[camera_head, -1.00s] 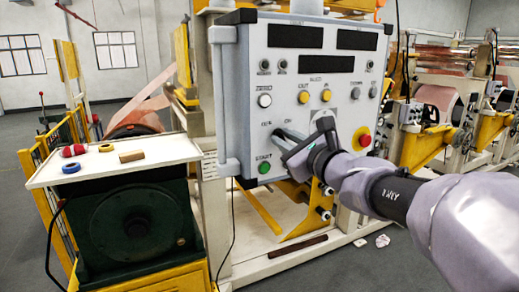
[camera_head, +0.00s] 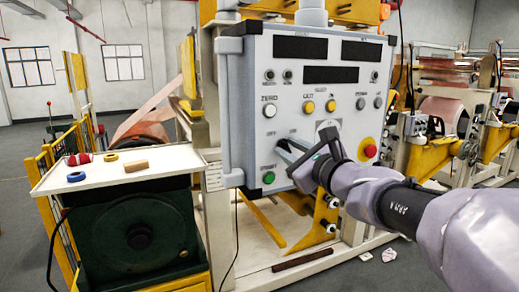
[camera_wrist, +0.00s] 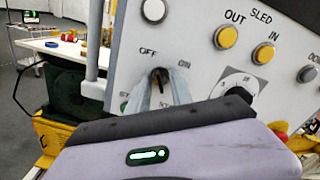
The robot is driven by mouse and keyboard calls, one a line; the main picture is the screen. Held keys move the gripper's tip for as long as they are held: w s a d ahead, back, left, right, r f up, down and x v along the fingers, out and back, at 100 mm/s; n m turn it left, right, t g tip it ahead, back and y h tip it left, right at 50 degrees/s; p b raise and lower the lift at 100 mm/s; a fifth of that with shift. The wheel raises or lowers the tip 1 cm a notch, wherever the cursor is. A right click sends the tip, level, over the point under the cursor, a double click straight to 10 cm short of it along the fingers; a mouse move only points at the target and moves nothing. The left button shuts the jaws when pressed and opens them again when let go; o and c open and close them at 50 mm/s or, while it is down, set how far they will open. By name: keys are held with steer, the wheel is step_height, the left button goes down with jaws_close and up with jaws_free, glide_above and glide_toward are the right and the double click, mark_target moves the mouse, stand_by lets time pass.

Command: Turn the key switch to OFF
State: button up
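The key switch (camera_wrist: 159,76) shows in the wrist view as a small dark key on the grey control panel (camera_wrist: 205,75). The OFF label is at its upper left and the ON label at its right. My gripper (camera_wrist: 160,94) has its two pale fingers apart, one on each side of the key, with a visible gap between them. I cannot tell whether either finger touches the key. In the head view my gripper (camera_head: 284,150) reaches the lower left of the panel (camera_head: 300,105), and its fingers hide the switch.
A green START button (camera_head: 268,178) lies just below the fingers. A red emergency knob (camera_head: 369,148) is to the right, and a dial (camera_wrist: 238,84) is beside the switch. A white table (camera_head: 165,160) with tape rolls stands at the left.

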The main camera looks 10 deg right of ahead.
steer(key=p+v, duration=0.1)
steer(key=v, duration=1.6)
steer(key=shift+s+p, duration=0.15)
steer(key=shift+p, duration=0.2)
steer(key=s+a+f+n+g+b, duration=0.2)
steer(key=s+a+f+n+g, duration=0.4)
steer(key=f, duration=0.4)
steer(key=s+a+f+n+g+b, duration=0.25)
steer(key=s+a+f+n, duration=0.25)
steer(key=a+f+n, duration=0.3)
steer(key=s+d+f+n+g+h+b, duration=0.1)
steer(key=s+d+f+n+g+h, duration=0.2)
steer(key=s+d+f+n, duration=0.2)
step_height(320, 180, down, 5)
steer(key=s+n, duration=0.1)
steer(key=n, duration=0.2)
steer(key=shift+h, duration=0.3)
